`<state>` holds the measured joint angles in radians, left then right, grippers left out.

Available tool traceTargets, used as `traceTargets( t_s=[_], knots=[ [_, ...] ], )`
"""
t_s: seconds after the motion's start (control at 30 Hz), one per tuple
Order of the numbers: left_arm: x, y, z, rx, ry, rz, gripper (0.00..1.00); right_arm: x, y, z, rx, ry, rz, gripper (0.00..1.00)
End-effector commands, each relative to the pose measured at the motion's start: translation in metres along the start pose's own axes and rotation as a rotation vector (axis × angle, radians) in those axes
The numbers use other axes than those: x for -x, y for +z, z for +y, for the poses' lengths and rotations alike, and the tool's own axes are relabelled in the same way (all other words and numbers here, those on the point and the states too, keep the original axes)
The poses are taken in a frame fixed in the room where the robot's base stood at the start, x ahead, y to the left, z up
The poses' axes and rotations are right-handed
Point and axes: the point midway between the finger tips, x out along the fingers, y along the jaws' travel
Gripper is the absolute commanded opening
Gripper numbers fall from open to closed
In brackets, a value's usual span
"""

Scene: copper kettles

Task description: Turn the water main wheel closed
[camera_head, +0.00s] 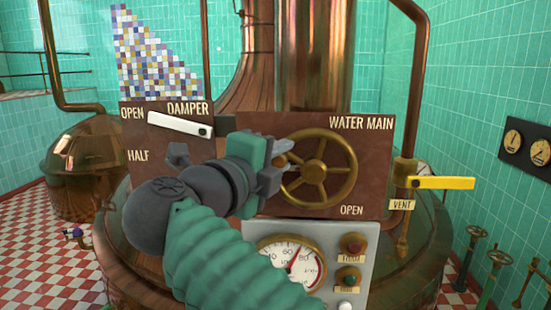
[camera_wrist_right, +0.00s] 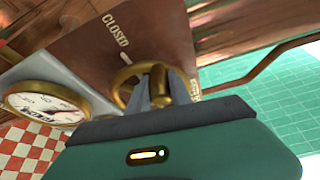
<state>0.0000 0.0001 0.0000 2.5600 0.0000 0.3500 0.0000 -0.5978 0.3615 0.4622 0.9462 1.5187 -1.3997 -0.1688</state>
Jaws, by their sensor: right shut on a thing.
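The water main wheel (camera_head: 314,171) is a brass handwheel with spokes, on a brown panel (camera_head: 372,150) lettered "WATER MAIN" and "OPEN". My right gripper (camera_head: 284,162) is at the wheel's left side and shut on its rim. In the right wrist view, the grey fingers of the gripper (camera_wrist_right: 160,92) close around the brass rim of the wheel (camera_wrist_right: 122,78), which is mostly hidden there by the gripper. The word "CLOSED" shows on the panel in that view; in the head view my gripper and arm cover that area. My left gripper is not in view.
A gauge box (camera_head: 340,235) with buttons sits just below the wheel. A yellow vent handle (camera_head: 445,183) sticks out at the right. Copper kettles and pipes stand behind.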

Motion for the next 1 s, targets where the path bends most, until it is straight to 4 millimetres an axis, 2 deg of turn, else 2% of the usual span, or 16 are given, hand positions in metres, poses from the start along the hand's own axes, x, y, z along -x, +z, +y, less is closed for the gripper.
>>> traceTargets(
  t_s=[0.67, 0.7, 0.83, 1.0],
  knots=[
    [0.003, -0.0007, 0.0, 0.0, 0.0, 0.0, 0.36, -0.0013, -0.0024, -0.0038, -0.056, 0.023, 0.001, 0.0],
    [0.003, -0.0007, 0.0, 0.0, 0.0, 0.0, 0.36, -0.0013, -0.0024, -0.0038, -0.056, 0.023, 0.001, 0.3],
    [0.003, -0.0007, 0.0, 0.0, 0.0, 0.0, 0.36, -0.0012, -0.0024, -0.0037, -0.056, 0.023, 0.001, 0.46],
    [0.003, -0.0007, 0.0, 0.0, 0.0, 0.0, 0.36, -0.0007, -0.0021, -0.0036, -0.055, 0.023, 0.0, 0.46]
  ],
)
